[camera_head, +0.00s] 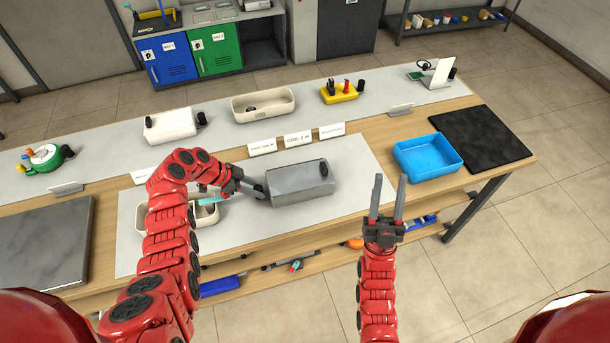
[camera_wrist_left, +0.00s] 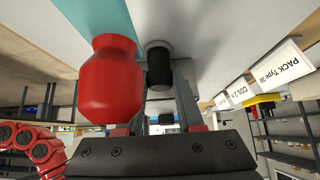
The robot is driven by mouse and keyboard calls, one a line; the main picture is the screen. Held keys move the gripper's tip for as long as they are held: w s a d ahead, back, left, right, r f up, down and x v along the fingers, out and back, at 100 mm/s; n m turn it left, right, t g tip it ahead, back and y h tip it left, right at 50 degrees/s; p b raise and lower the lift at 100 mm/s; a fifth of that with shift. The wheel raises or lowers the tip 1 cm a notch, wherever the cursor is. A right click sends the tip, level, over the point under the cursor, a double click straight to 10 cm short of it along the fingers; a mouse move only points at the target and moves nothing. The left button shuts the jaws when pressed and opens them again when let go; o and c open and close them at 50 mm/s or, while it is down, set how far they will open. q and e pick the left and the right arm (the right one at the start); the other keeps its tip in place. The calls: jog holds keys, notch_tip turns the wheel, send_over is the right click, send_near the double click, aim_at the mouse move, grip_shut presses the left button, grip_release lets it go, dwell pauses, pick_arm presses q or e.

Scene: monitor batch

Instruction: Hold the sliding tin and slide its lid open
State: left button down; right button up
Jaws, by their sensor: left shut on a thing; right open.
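The sliding tin (camera_head: 290,190) is a grey metal box on the light mat at the middle of the table. A dark knob (camera_head: 325,169) shows at its right end. My left gripper (camera_head: 262,191) is shut at the tin's left end. In the left wrist view a black cylinder (camera_wrist_left: 158,66) lies between its fingers; the exact contact is partly hidden. The tin's lid edge cannot be made out. My right gripper (camera_head: 388,200) is open and empty, pointing up in front of the table, right of the tin and apart from it.
A beige tray (camera_head: 207,215) with a cyan thing stands left of the tin, partly behind my left arm. A blue tray (camera_head: 428,158) and a black mat (camera_head: 485,138) are at the right. Label cards (camera_head: 298,138) stand behind the tin. Table room between tin and blue tray is clear.

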jog(key=w+a+f+m+g, duration=0.1)
jog(key=w+f+g, duration=0.35)
jog(key=w, duration=0.55)
jog(key=w+a+f+g+h, duration=0.1)
jog(key=w+f+g, duration=0.35)
jog(key=w, duration=0.55)
jog(key=w+a+f+m+g, duration=0.1)
jog(key=w+f+g, duration=0.35)
jog(key=w, duration=0.55)
jog(key=n+g+y, duration=0.2)
jog(key=n+g, duration=0.2)
jog(key=g, duration=1)
send_over(325, 166)
jog(key=s, duration=0.2)
jog(key=f, duration=0.4)
jog(key=shift+w+d, duration=0.1)
jog(key=shift+d, duration=0.15)
jog(key=shift+n, duration=0.3)
jog(key=x, duration=0.5)
jog(key=shift+s+f, duration=0.3)
jog(key=shift+f, duration=0.25)
jog(key=shift+w+f, duration=0.2)
jog(key=shift+f, duration=0.1)
